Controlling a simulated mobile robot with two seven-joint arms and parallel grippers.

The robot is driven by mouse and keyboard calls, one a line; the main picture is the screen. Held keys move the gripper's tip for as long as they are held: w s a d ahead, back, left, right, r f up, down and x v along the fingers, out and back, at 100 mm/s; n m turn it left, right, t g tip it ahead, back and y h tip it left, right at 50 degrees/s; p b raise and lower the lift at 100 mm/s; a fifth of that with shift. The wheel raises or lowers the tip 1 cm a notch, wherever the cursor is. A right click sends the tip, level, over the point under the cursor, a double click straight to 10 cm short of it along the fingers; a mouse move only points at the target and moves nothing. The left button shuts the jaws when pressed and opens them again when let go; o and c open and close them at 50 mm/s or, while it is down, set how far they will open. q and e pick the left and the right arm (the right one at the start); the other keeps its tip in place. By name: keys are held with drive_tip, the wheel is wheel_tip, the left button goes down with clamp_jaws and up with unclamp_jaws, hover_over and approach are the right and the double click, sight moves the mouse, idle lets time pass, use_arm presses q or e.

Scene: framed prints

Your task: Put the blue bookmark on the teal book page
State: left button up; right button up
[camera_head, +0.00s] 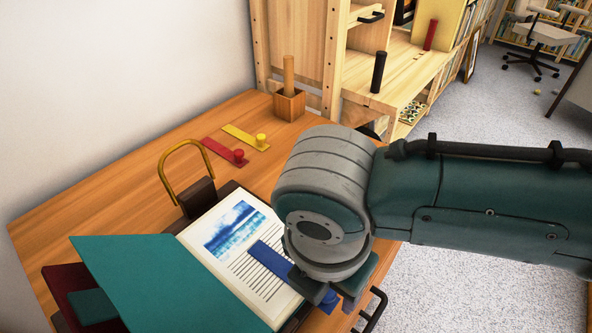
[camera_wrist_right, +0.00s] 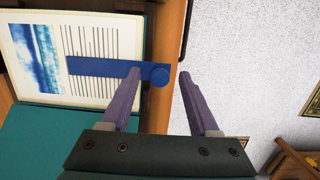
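The open teal book lies on the wooden table, with its teal cover (camera_head: 160,265) at the left and a white page (camera_head: 205,238) bearing a blue picture and printed lines. The blue bookmark (camera_head: 268,270) lies across the lined part of the page, its knob end past the page edge. In the right wrist view the bookmark (camera_wrist_right: 98,66) shows its round knob between the fingers of my right gripper (camera_wrist_right: 160,74). The fingers are open, with a gap on the right of the knob. In the head view my wrist hides most of the fingers. My left gripper is out of view.
Behind the book are a yellow arched handle on a dark block (camera_head: 198,197), a red bookmark (camera_head: 222,150), a yellow bookmark (camera_head: 245,136) and a wooden box with a stick (camera_head: 289,105). A wooden shelf (camera_head: 395,65) stands at the back.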

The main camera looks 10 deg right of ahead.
wheel_tip(320, 180, up, 10)
drive_tip(key=s+a+p, duration=0.1)
drive_tip(key=p, duration=0.2)
idle(0.3)
drive_tip(key=shift+s+a, duration=0.1)
drive_tip(key=shift+a, duration=0.05)
